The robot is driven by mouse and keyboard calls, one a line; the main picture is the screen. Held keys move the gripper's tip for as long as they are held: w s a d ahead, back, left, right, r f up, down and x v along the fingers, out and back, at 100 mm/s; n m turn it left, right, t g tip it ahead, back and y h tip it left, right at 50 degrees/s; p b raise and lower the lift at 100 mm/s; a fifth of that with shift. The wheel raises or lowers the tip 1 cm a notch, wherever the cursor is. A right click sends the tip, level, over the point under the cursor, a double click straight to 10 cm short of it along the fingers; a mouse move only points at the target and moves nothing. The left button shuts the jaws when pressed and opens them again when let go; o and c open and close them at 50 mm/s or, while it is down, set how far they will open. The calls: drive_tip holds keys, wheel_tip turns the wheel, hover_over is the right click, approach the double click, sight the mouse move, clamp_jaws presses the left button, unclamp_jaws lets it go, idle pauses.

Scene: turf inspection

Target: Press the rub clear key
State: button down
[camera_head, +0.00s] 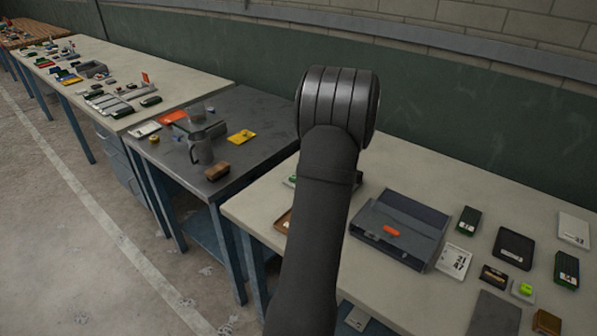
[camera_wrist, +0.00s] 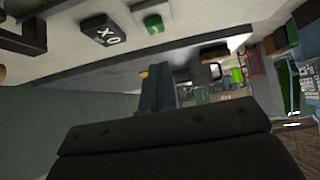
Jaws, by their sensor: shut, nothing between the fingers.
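I cannot tell for sure which thing is the rub clear key. In the wrist view a black block with white marks (camera_wrist: 101,30) and a green key on a pale base (camera_wrist: 153,22) show at the top, on a pale surface. My gripper (camera_wrist: 155,88) is shut and empty, pointing away below them, apart from both. In the head view a bright green key on a pale base (camera_head: 525,287) sits at the right of the near table. My arm hides the gripper there and part of another small green item (camera_head: 292,180).
The near table (camera_head: 400,300) holds a dark grey box with an orange part (camera_head: 415,215), a white card (camera_head: 455,260), black blocks (camera_head: 513,248) and a grey pad (camera_head: 494,314). A dark table (camera_head: 250,110) with a jug (camera_head: 201,150) stands left. A green wall (camera_head: 480,140) runs behind.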

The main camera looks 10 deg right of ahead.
drive_tip(key=v, duration=0.5)
drive_tip(key=shift+r, duration=0.2)
drive_tip(key=c, duration=1.7)
unclamp_jaws()
drive_tip(key=shift+r, duration=0.1)
drive_tip(key=o, duration=0.3)
drive_tip(key=shift+s+d+r, duration=0.15)
drive_tip(key=shift+d+r, duration=0.1)
drive_tip(key=shift+r, duration=0.1)
drive_tip(key=o, duration=1.4)
drive_tip(key=s+d+r+g+h, duration=0.1)
drive_tip(key=d+r+h, duration=0.3)
drive_tip(key=r, duration=0.4)
drive_tip(key=shift+s+d+n+h, duration=0.4)
drive_tip(key=shift+s+d, duration=0.2)
drive_tip(key=shift+s, duration=0.1)
drive_tip(key=s+d+r+h, duration=0.2)
drive_tip(key=d+r+h, duration=0.15)
drive_tip(key=r, duration=0.25)
drive_tip(key=x, duration=1)
drive_tip(key=shift+s+f+g, duration=0.15)
drive_tip(key=shift+f+g, duration=0.15)
drive_tip(key=shift+g, duration=0.1)
